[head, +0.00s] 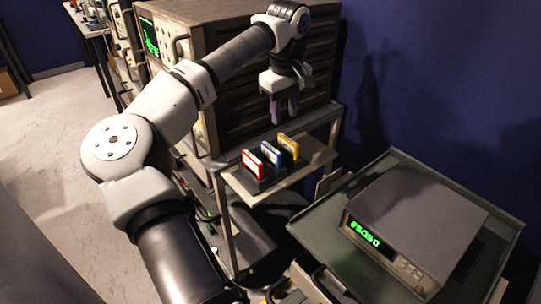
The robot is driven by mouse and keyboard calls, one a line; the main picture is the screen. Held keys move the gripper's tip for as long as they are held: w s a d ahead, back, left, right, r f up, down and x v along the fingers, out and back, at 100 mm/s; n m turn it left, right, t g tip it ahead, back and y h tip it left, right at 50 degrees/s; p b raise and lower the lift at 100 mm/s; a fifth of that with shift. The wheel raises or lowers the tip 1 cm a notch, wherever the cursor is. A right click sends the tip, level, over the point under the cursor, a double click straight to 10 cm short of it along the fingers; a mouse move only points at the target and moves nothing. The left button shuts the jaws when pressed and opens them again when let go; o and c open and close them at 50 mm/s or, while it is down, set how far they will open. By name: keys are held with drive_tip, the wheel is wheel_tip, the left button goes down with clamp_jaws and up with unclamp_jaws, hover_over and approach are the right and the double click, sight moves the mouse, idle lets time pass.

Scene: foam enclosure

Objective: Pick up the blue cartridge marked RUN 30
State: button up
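A blue cartridge (271,154) stands upright in the middle of a row of three on the pull-out shelf of a cart. A red cartridge (253,163) is on its left and a yellow cartridge (288,146) on its right. Their labels are too small to read, so I cannot confirm RUN 30. My gripper (284,122) points down above and behind the row, nearest in the picture to the yellow cartridge. Its two purple fingers look apart with nothing between them. It touches none of the cartridges.
A large ribbed equipment cabinet (235,90) stands right behind the shelf (312,158). A green tray cart (400,165) at the right bears a grey instrument (420,215) with a green display. Open floor (50,150) lies to the left.

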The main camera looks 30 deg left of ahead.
sight(271, 148)
drive_tip(key=shift+g+y, duration=0.3)
drive_tip(key=shift+y, duration=0.1)
drive_tip(key=a+f, duration=0.1)
drive_tip(key=f, duration=0.1)
drive_tip(key=a+f, duration=0.1)
drive_tip(key=f, duration=0.2)
drive_tip(key=s+a+f+p, duration=0.1)
drive_tip(key=f, duration=0.2)
drive_tip(key=shift+a+f, duration=0.1)
drive_tip(key=shift+w+a+f+p, duration=0.15)
drive_tip(key=shift+f+p, duration=0.1)
drive_tip(key=shift+f, duration=0.7)
drive_tip(key=shift+w+a+f+p, duration=0.1)
drive_tip(key=shift+w+f+p, duration=0.1)
drive_tip(key=shift+f, duration=0.7)
drive_tip(key=shift+w+a+f+p, duration=0.1)
drive_tip(key=shift+f+p, duration=0.15)
drive_tip(key=shift+f, duration=0.7)
clamp_jaws()
